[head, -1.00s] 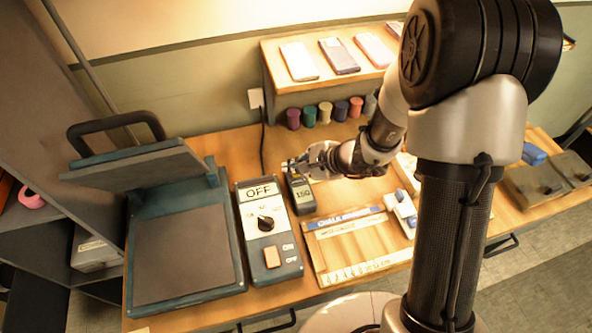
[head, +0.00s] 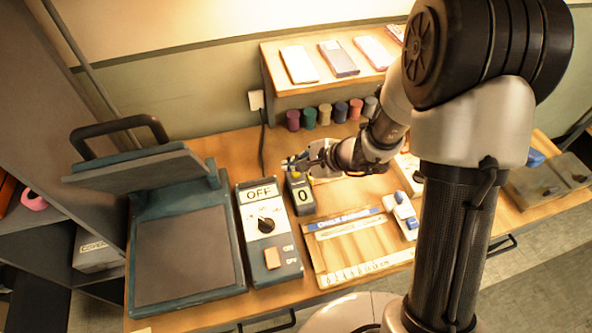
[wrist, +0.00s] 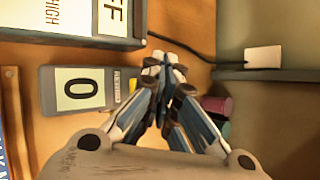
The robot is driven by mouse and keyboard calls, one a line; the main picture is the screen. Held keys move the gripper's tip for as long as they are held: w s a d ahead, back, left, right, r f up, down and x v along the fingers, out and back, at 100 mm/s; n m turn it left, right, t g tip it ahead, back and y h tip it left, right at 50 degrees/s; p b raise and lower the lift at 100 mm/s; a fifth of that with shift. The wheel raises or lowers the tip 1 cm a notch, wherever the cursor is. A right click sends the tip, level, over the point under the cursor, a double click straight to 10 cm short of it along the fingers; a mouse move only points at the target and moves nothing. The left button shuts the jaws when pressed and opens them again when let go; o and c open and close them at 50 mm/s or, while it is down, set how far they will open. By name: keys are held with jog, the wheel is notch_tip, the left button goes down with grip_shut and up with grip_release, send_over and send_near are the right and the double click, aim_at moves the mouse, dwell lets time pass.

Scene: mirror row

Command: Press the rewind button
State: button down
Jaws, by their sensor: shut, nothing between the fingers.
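A small dark grey timer (head: 300,194) stands on the desk beside the larger control box, its display reading 0. In the wrist view the timer (wrist: 73,107) shows the same 0, with a small printed label that looks like "REWIND" and a yellow button (wrist: 132,85) at its edge, partly covered by a finger. My gripper (head: 290,164) is shut and empty at the far end of the timer. In the wrist view its fingertips (wrist: 165,65) meet just to the right of the button; I cannot tell whether they touch anything.
The control box (head: 264,205) reads OFF and has a dial. A press (head: 185,250) with a raised lid stands left of it. A marked board (head: 352,246) lies to the right. A shelf (head: 330,84) holds several flat devices, with several coloured spools (head: 325,114) below.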

jog(key=shift+r+p, duration=1.65)
jog(key=shift+r, duration=0.8)
notch_tip(320, 180, up, 8)
jog(key=n, duration=0.4)
send_over(295, 175)
jog(key=s+a, duration=0.1)
jog(key=s, duration=0.3)
jog(key=s+d+r+n+g, duration=0.2)
jog(key=s+r+n, duration=0.45)
jog(key=s, duration=0.25)
jog(key=s+d+r+n+t+h, duration=0.1)
jog(key=s+d+r+n+h, duration=0.1)
jog(key=s+d+h, duration=0.2)
jog(key=s+d+r+n+h, duration=0.3)
jog(key=s+d, duration=0.4)
jog(key=d, duration=0.2)
jog(key=shift+s+d+t+h, duration=0.35)
jog(key=shift+s+t+h, duration=0.05)
jog(key=shift+r, duration=0.1)
